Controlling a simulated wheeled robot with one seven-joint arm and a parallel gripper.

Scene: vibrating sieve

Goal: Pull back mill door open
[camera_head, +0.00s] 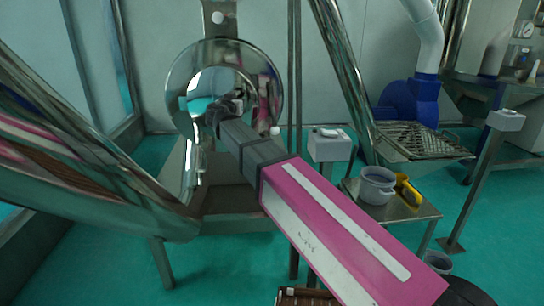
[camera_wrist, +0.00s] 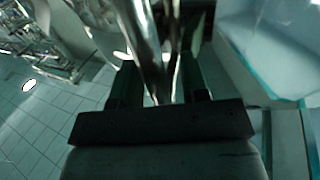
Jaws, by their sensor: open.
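The mill door (camera_head: 222,55) looks like a round, polished metal disc, upright in the left middle of the head view. My gripper (camera_head: 224,106) is in front of the disc, at the end of my pink and grey arm, and covers part of its lower middle. In the wrist view my gripper (camera_wrist: 157,78) has its dark fingers apart, with a shiny curved metal piece (camera_wrist: 146,45) between or just beyond them. I cannot tell whether the fingers touch it. The door's handle cannot be made out clearly behind the gripper.
A large metal chute (camera_head: 90,150) slopes across the left. To the right, a small table (camera_head: 415,211) holds a white pot (camera_head: 376,186) and a yellow item (camera_head: 408,190). A grey box on a post (camera_head: 329,149) stands right of the door. Green floor (camera_head: 225,275) is open below.

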